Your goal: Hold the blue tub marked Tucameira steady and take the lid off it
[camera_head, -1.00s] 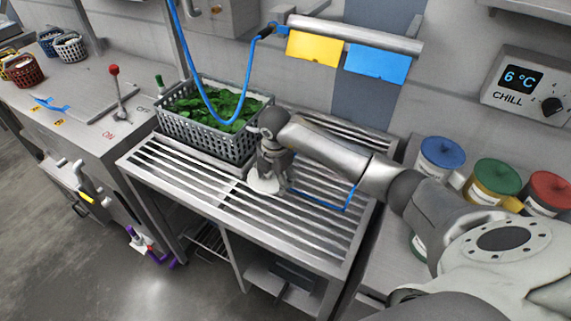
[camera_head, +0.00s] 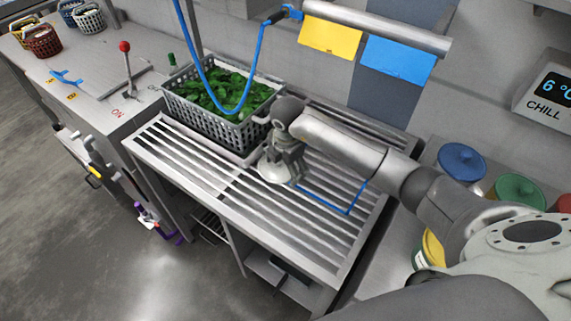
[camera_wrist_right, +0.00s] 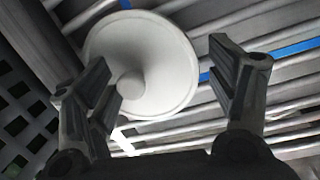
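A tub with a blue lid (camera_head: 462,160) stands on the counter at the right in the head view, its lid on. I cannot read any name on it, so I cannot tell if it is the Tucameira one. My right gripper (camera_head: 279,170) points down over the slatted rack, well left of that tub. In the right wrist view its two fingers (camera_wrist_right: 168,92) are spread apart with nothing gripped. A white round disc with a central knob (camera_wrist_right: 130,84) lies beyond them, partly hidden by the left-hand finger. My left gripper is not in view.
A grey basket of green leaves (camera_head: 205,130) stands at the rack's back left. A blue rod or tube (camera_head: 335,208) lies on the slatted rack (camera_head: 225,200). Green-lidded (camera_head: 520,190) and yellow (camera_head: 432,247) tubs are by the blue-lidded one, partly behind my right arm.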

